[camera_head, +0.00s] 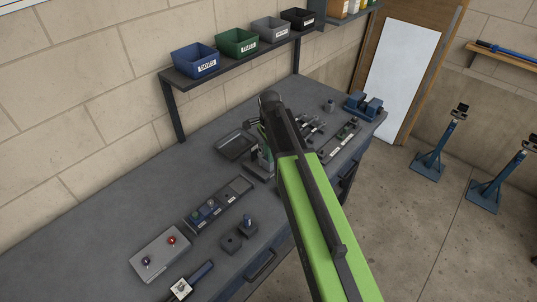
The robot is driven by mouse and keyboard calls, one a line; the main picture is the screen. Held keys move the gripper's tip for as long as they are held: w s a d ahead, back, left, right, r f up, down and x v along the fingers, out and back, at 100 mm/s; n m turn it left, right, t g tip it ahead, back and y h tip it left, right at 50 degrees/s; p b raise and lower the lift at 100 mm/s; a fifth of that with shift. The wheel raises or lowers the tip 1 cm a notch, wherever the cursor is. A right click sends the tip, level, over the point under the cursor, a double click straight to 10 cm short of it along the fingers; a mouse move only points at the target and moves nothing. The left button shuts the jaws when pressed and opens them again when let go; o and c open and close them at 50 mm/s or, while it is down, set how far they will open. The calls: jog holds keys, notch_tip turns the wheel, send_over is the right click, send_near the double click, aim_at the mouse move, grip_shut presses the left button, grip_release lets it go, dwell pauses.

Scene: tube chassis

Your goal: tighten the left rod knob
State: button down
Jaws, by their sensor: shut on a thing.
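My green and black arm reaches across the bench, and its dark wrist end (269,101) is over the middle of the bench. My gripper (261,140) points down beside the arm and is mostly hidden by it. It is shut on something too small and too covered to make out. Just below it stands a small metal and green fixture (265,160) on a dark base, partly behind my arm. I cannot make out the left rod knob. A cluster of small metal parts (308,127) lies right of the arm.
A grey plate (155,262) with red and purple knobs is at the front left, near a dark labelled tray (232,190). An empty dark tray (233,146) lies left of the fixture. Blue, green, grey and black bins line the shelf (225,71).

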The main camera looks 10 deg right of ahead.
jog(key=shift+d+m, duration=0.1)
jog(key=shift+m, duration=1)
jog(key=c, duration=1.3)
grip_release()
jog(key=shift+o, duration=0.2)
jog(key=shift+r, duration=0.1)
notch_tip(320, 180, up, 8)
jog(key=p, duration=0.8)
jog(key=shift+s, duration=0.1)
